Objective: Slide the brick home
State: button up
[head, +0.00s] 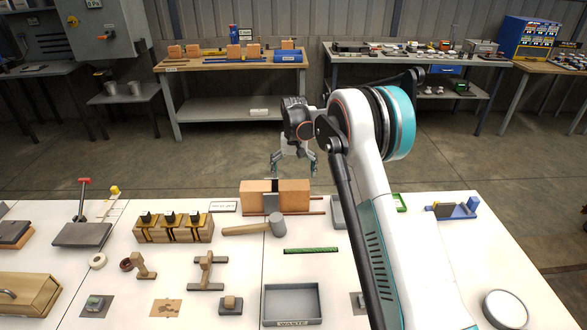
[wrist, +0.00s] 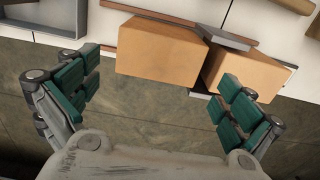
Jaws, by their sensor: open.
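Two orange bricks stand in line near the far edge of the white table, a wider one (head: 294,196) and a narrower one (head: 254,196). A dark grey metal piece (head: 271,188) stands between them. In the wrist view the wider brick (wrist: 160,52) is at the upper middle and the narrower brick (wrist: 240,72) is right of it, with the grey piece (wrist: 224,37) between them. A thin reddish-brown rail (head: 318,212) runs along the bricks. My gripper (head: 293,168) is open and empty, above and apart from the wider brick. Its green-padded fingers (wrist: 157,88) are spread wide.
A mallet (head: 258,227) lies just in front of the bricks. A wooden block with black-topped pieces (head: 173,229) stands left. A grey waste tray (head: 291,303) is at the front. A grey block (head: 338,212) is right of the bricks, partly behind my arm. Bare floor lies beyond the table.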

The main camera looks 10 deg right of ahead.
aim_at(292, 196)
notch_tip(292, 196, down, 12)
jog(key=b, duration=0.3)
jog(key=shift+r, duration=0.25)
jog(key=c, duration=1.1)
jog(key=shift+o, duration=0.2)
jog(key=shift+a, duration=0.25)
